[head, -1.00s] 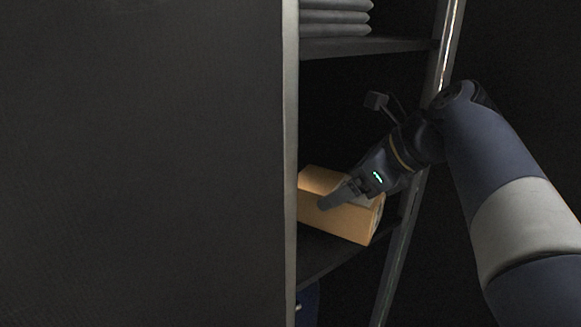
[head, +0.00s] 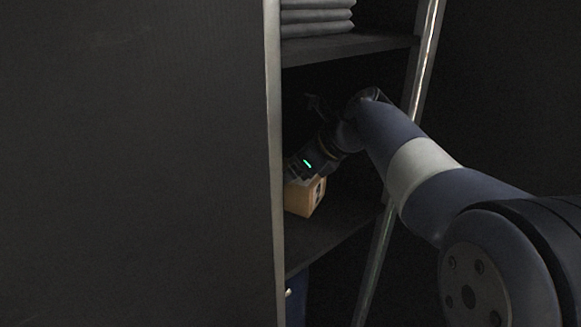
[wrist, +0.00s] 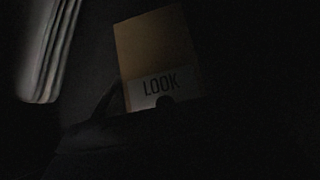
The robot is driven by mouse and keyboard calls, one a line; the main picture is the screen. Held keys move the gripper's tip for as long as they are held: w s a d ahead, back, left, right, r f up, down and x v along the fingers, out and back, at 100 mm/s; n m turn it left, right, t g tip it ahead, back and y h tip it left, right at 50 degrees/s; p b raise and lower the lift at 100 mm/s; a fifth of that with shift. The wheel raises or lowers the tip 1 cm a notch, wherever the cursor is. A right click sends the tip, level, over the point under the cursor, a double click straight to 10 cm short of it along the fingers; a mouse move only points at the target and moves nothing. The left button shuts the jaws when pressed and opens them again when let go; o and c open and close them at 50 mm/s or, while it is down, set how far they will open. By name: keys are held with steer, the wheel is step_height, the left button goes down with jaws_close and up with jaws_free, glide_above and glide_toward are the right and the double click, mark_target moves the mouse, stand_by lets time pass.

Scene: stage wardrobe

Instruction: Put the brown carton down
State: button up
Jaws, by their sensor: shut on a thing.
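The brown carton (head: 304,198) is inside the shelf unit, over the middle shelf board (head: 340,225). Its left part is hidden behind the dark side panel. My gripper (head: 291,178) is shut on the carton from above and from the right. In the dim wrist view the carton (wrist: 155,45) shows a tan face and a pale label reading "LOOK", with the dark gripper (wrist: 135,108) at its near end. Whether the carton's underside touches the board cannot be told.
A tall dark panel (head: 130,160) fills the left side, with a pale metal edge (head: 274,160). Folded grey cloths (head: 317,18) lie on the upper shelf (head: 350,46). A metal post (head: 421,70) stands at the right. The middle shelf's right part is bare. Something blue (head: 296,300) shows below.

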steer(key=shift+f, duration=0.1)
steer(key=o, duration=1.2)
steer(key=shift+c, duration=0.2)
steer(key=v, duration=1.2)
steer(key=shift+b, duration=0.45)
steer(key=shift+s, duration=0.1)
